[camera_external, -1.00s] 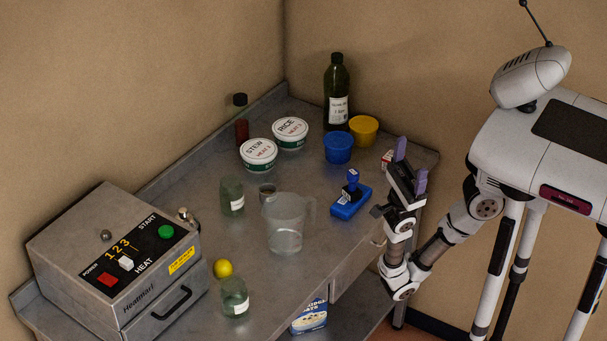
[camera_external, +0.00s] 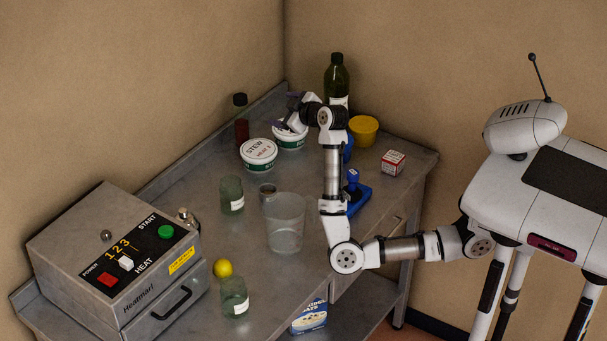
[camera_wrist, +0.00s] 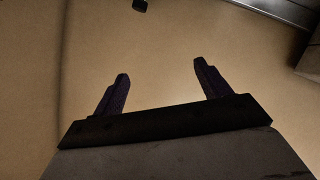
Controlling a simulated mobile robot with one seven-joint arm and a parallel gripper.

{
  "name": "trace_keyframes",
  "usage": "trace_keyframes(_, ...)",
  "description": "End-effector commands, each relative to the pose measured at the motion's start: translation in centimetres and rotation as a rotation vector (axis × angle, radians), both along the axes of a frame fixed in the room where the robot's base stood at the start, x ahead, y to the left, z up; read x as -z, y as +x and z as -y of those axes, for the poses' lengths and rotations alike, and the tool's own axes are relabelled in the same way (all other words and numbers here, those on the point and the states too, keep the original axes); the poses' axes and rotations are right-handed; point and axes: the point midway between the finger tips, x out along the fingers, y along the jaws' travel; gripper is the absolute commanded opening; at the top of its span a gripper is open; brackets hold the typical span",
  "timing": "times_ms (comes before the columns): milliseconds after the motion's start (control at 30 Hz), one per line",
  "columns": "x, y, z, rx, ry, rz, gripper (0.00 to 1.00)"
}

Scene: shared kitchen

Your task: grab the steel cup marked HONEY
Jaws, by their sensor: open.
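My gripper (camera_external: 288,111) is raised over the back of the table, by the RICE tub and away from the steel cup. In the wrist view, its two dark purple fingers (camera_wrist: 160,71) stand wide apart with only the tan wall between them. The steel cup is not in the wrist view.
The STEW tub (camera_external: 258,155) and RICE tub (camera_external: 289,138) are behind. My forearm passes in front of the blue stamp (camera_external: 358,195). A heater (camera_external: 115,260) fills the left end.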

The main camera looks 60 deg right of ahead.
Motion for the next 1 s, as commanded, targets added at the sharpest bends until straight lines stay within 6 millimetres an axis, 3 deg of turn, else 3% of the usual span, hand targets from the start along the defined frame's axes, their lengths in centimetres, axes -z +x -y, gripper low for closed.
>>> trace_keyframes(33, 3.9, 0.8, 1.1, -0.014, 0.070, -0.154, 0.76)
trace_keyframes(100, 8.4, 1.1, 1.5, -0.050, 0.156, -0.358, 0.76)
trace_keyframes(233, 13.8, 0.2, 0.5, -0.135, 0.280, -0.636, 0.76)
trace_keyframes(467, 17.0, -0.8, -1.0, -0.210, 0.358, -0.813, 0.76)
trace_keyframes(800, 22.6, 1.5, -1.9, -0.208, 0.357, -0.812, 0.76)
trace_keyframes(1000, 24.2, 2.2, -2.1, -0.207, 0.357, -0.810, 0.76)
